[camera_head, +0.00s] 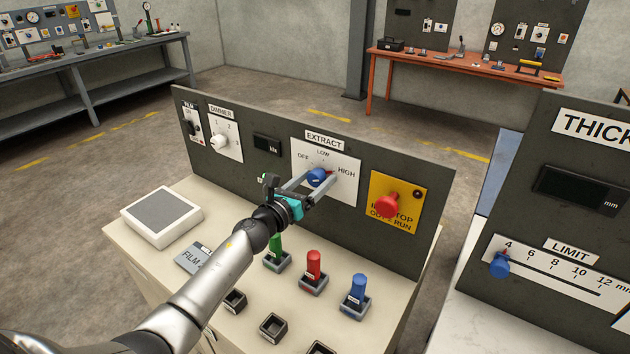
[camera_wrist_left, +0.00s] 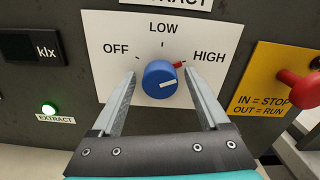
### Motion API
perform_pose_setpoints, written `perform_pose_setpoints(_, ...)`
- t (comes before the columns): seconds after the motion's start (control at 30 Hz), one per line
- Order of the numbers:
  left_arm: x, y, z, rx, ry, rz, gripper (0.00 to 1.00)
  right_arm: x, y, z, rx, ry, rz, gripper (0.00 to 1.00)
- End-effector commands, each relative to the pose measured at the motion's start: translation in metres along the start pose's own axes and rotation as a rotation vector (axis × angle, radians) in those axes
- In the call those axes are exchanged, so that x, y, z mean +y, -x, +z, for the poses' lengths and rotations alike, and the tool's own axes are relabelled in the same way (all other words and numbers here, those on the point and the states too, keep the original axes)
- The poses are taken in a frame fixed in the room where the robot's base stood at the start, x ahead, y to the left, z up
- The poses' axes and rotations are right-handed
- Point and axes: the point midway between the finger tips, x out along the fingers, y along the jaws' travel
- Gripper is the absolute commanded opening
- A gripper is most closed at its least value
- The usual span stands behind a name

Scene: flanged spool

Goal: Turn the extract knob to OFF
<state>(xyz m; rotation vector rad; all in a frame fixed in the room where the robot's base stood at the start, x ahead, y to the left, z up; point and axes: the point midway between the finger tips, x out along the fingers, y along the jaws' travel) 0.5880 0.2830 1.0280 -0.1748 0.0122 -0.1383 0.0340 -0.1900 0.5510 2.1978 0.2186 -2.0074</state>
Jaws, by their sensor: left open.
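The extract knob (camera_head: 317,177) is a round blue knob on a white plate (camera_wrist_left: 110,30) marked OFF, LOW and HIGH. My left gripper (camera_head: 313,184) is open in front of the panel. In the wrist view, the fingers of the left gripper (camera_wrist_left: 160,76) stand on either side of the knob, with visible gaps. My right gripper is not in view.
A green lamp (camera_wrist_left: 49,107) labelled EXTRACT glows at the knob's lower left. A red stop button (camera_head: 387,204) on a yellow plate sticks out right of the knob. A dimmer knob (camera_head: 219,142) is at left. Green, red and blue handles (camera_head: 314,266) stand on the console below.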

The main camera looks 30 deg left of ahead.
Motion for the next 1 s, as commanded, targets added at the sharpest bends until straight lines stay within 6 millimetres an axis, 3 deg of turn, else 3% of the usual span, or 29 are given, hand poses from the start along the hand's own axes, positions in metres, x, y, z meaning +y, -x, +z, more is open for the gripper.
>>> perform_pose_setpoints(0.33, -0.0004, -0.0027, 0.0002, 0.000, -0.001, -0.001, 0.78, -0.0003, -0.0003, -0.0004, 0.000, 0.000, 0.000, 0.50)
perform_pose_setpoints(1.0, -0.0002, -0.0023, 0.0000, 0.000, -0.001, -0.001, 0.03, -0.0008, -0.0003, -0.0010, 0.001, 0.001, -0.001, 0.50)
